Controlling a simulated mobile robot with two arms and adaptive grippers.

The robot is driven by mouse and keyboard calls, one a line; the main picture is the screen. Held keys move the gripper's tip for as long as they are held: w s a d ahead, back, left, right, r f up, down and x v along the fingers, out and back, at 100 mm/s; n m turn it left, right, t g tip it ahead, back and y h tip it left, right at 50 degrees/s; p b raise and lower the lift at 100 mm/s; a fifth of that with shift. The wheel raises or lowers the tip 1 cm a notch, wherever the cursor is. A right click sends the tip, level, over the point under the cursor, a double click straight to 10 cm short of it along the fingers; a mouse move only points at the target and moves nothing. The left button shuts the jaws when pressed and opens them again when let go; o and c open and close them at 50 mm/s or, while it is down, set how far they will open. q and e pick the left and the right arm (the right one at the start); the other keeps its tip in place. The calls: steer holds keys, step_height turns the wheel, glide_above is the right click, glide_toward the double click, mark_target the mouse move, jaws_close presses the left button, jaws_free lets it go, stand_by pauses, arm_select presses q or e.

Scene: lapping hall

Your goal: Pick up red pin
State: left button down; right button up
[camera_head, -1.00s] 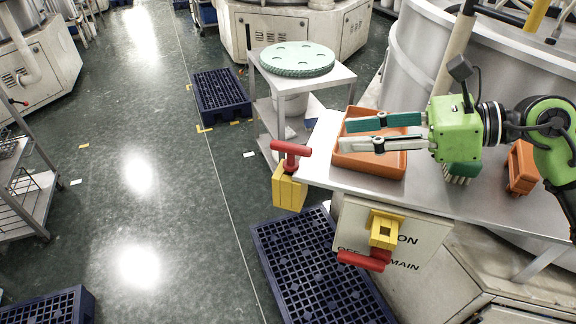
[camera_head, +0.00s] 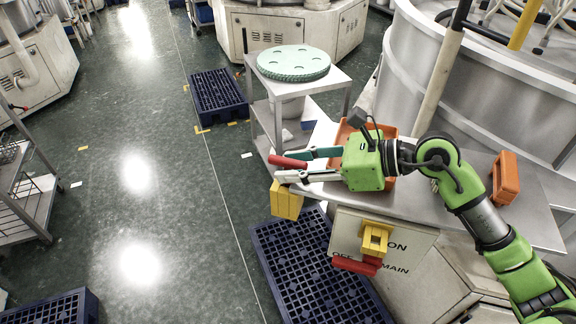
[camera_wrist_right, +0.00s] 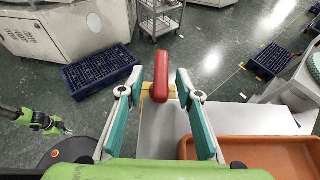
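The red pin (camera_head: 290,161) is a T-shaped red bar in a yellow block (camera_head: 286,200) at the left corner of the steel table. My right gripper (camera_head: 282,166) is open, with one finger on each side of the red bar. In the right wrist view the red bar (camera_wrist_right: 159,88) lies between the spread fingers (camera_wrist_right: 160,74), and a gap shows on both sides. The pin's lower part is hidden. Part of my left arm shows small at the left of the right wrist view; its gripper (camera_wrist_right: 60,129) is too small to read.
A second red handle (camera_head: 354,265) sits at another yellow block (camera_head: 375,239) on the front panel. An orange tray (camera_head: 346,132) lies behind my right gripper. An orange box (camera_head: 505,178) stands on the right of the table. A blue pallet (camera_head: 300,270) lies on the floor below.

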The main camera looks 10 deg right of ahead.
steer(key=shift+x, duration=0.9)
steer(key=shift+d, duration=0.1)
steer(key=c, duration=0.9)
steer(key=shift+r, duration=0.1)
jaws_close()
steer(key=shift+r, duration=0.1)
